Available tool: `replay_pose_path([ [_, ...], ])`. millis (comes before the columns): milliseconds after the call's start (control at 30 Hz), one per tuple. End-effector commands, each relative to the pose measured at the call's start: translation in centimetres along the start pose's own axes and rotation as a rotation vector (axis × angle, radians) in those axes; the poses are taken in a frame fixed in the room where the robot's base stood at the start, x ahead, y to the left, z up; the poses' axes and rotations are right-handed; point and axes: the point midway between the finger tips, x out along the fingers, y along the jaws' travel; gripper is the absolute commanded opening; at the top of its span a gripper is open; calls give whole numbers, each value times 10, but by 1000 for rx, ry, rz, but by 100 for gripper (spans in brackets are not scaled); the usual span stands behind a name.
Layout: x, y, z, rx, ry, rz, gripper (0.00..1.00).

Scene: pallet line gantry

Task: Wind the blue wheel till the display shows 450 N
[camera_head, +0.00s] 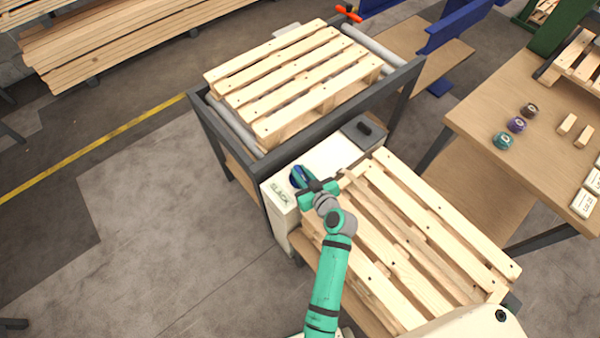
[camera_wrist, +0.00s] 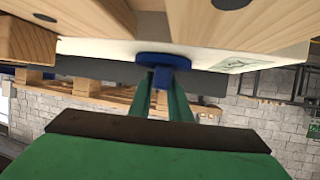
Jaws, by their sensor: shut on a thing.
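The blue wheel (camera_head: 299,177) is on the front of a white box (camera_head: 332,152) at the end of the roller line. My green gripper (camera_head: 318,192) reaches it from the right in the head view. In the wrist view the wheel (camera_wrist: 163,61) shows as a blue disc with a square blue knob. The two green fingers (camera_wrist: 163,105) run up to that knob and are shut on it. A display on the white box reads "SLACK" (camera_head: 280,194); no force number is readable. The display also shows, tilted and small, in the wrist view (camera_wrist: 243,65).
A pallet (camera_head: 420,215) lies close to the right of my gripper, and another pallet (camera_head: 290,75) sits on the rollers behind. A wooden table (camera_head: 485,110) with several small coloured spools (camera_head: 503,140) stands at the right. The floor (camera_head: 150,230) at left is clear.

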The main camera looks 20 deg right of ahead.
Motion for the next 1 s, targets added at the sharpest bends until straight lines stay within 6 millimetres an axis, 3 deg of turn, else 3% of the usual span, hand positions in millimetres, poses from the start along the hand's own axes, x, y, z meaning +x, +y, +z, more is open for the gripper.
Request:
replay_pose_path([
  [1000,1,-1,-3,211,4,517,0],
])
